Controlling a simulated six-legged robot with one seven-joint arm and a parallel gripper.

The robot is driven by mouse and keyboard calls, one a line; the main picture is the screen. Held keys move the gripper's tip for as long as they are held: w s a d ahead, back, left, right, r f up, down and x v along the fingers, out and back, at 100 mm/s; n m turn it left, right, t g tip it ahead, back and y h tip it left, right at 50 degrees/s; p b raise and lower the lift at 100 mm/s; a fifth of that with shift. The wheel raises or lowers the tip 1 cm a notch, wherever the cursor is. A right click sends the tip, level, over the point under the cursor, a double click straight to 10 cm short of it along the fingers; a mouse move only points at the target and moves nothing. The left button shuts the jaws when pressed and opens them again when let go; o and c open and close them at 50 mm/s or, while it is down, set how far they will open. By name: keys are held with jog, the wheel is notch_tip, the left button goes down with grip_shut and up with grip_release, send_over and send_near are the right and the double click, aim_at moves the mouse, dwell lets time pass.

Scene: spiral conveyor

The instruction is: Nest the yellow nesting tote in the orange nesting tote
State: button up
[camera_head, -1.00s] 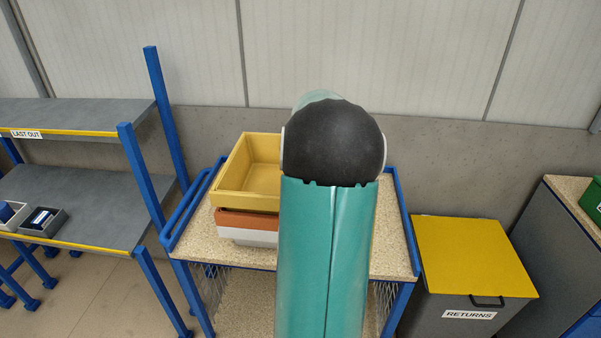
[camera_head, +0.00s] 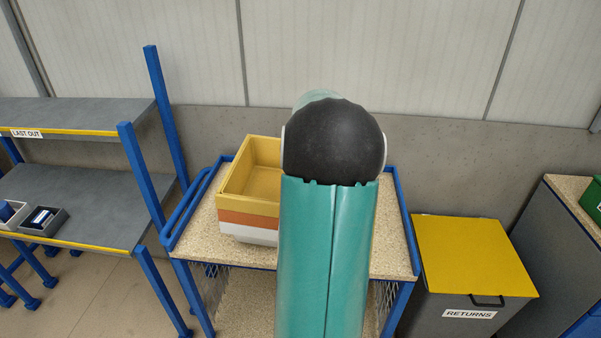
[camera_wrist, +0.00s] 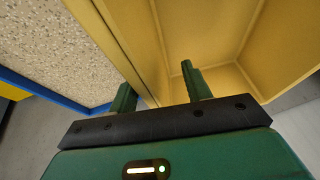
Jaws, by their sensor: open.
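The yellow nesting tote (camera_head: 236,206) sits upright in the orange nesting tote (camera_head: 246,220), with only a band of orange showing below the yellow one. My arm hides their right side. In the wrist view the yellow tote (camera_wrist: 220,35) fills the upper right, empty inside where visible. My gripper (camera_wrist: 158,78) is open around one of its walls. One finger is outside, over the table, and the other is inside the tote. The fingers look apart from the wall.
A white tote (camera_head: 250,234) is under the orange one on the speckled cart top (camera_head: 205,235), which has blue side rails. Blue-framed shelves (camera_head: 70,195) stand left. A grey returns bin (camera_head: 470,260) with a yellow lid stands right. The cart's front left is bare.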

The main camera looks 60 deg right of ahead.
jog(key=shift+a+f, duration=0.1)
jog(key=shift+f, duration=0.05)
jog(key=v, duration=1.4)
jog(key=w+a+r+n+t+y, duration=0.1)
jog(key=w+a+n, duration=0.25)
jog(key=a, duration=1.05)
jog(key=w+a+r+n, duration=0.1)
jog(key=w+a+n, duration=0.3)
jog(key=a, duration=1)
jog(key=s+a+f+n+y, duration=0.1)
jog(key=s+a+f+n, duration=0.1)
jog(key=a, duration=0.8)
jog(key=s+a+f+n+t+y, duration=0.1)
jog(key=s+a+n, duration=0.3)
jog(key=a, duration=0.6)
jog(key=shift+s+a+f, duration=0.25)
jog(key=shift+s+f, duration=0.45)
jog(key=shift+s, duration=0.35)
